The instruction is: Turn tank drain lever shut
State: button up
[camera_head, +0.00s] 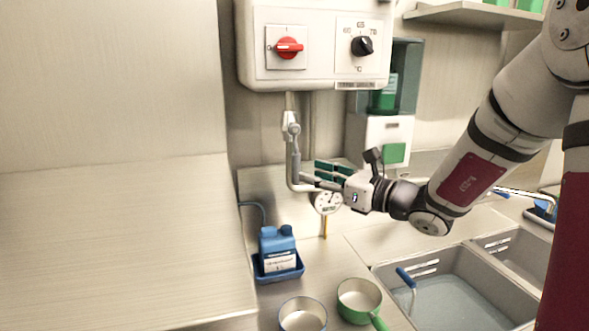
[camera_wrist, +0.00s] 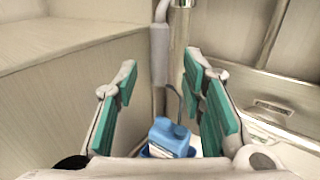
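A grey drain valve (camera_head: 290,124) sits on the metal pipe under the white control box. Its grey lever (camera_head: 295,158) appears to hang down along the pipe. In the wrist view the lever (camera_wrist: 160,55) hangs ahead, in the gap between my fingertips, with its lower end in sight. My gripper (camera_head: 318,174) is level, just right of the pipe, and points left toward it. In the wrist view my gripper (camera_wrist: 160,75) has its teal-padded fingers wide apart with nothing clamped. I cannot tell whether a finger touches the lever.
The control box (camera_head: 315,45) with red switch and black dial is above. A round gauge (camera_head: 327,202) is just below my gripper. A blue jug (camera_head: 278,247) stands in a blue tray (camera_head: 290,276). Two pans (camera_head: 303,312) and (camera_head: 358,297) and a sink (camera_head: 385,272) are lower.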

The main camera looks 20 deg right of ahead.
aim_at(296, 182)
jog(key=x, duration=0.6)
jog(key=shift+a, duration=0.1)
grip_shut()
